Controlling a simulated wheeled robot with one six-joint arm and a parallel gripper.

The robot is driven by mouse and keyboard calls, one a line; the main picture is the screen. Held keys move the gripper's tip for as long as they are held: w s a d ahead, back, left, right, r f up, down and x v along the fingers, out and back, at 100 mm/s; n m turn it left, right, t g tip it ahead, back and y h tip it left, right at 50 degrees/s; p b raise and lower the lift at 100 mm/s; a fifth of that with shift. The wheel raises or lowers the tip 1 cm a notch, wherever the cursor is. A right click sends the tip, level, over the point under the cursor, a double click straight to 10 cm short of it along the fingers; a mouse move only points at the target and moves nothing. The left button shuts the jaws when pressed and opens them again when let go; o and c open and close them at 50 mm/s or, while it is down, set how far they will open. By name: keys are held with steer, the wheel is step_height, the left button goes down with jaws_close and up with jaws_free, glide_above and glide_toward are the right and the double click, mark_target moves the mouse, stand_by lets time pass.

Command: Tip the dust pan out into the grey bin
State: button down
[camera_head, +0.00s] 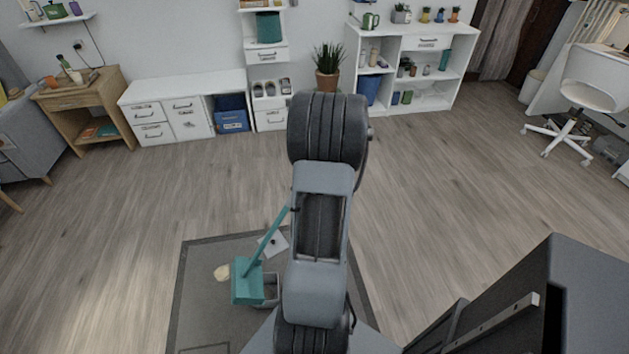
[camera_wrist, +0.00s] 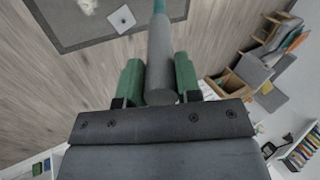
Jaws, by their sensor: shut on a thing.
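The teal dust pan (camera_head: 247,284) has a long handle (camera_head: 267,240) and is low above or on the grey mat, left of my arm in the head view. The handle slants up to the right towards my arm. The grey bin (camera_head: 272,290) stands just right of the pan, partly hidden by the pan and my arm. Whether the pan overlaps its opening I cannot tell. In the wrist view, my gripper (camera_wrist: 157,70) has its green fingers shut on the grey end of the teal handle (camera_wrist: 160,45). The pan's contents cannot be made out.
The dark-bordered grey mat (camera_head: 207,312) lies on the wood floor. A white square piece (camera_head: 273,243) and a beige patch (camera_head: 222,272) lie on it. White cabinets (camera_head: 185,108) and a plant (camera_head: 327,65) stand along the far wall. Floor between is clear.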

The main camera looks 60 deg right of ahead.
steer(key=w+a+r+g+h+p, duration=0.1)
steer(key=w+a+r+h+p, duration=0.1)
steer(key=w+a+r+p, duration=0.2)
steer(key=w+a+r+g+h+p, duration=0.1)
steer(key=w+a+r+p, duration=0.3)
steer(key=w+a+p, duration=0.6)
steer(key=w+a+g, duration=0.1)
steer(key=w+a, duration=0.8)
steer(key=a, duration=0.1)
steer(key=shift+r+g+h, duration=0.3)
steer(key=shift+r+h, duration=0.1)
stand_by(0.4)
steer(key=shift+d, duration=0.1)
stand_by(0.4)
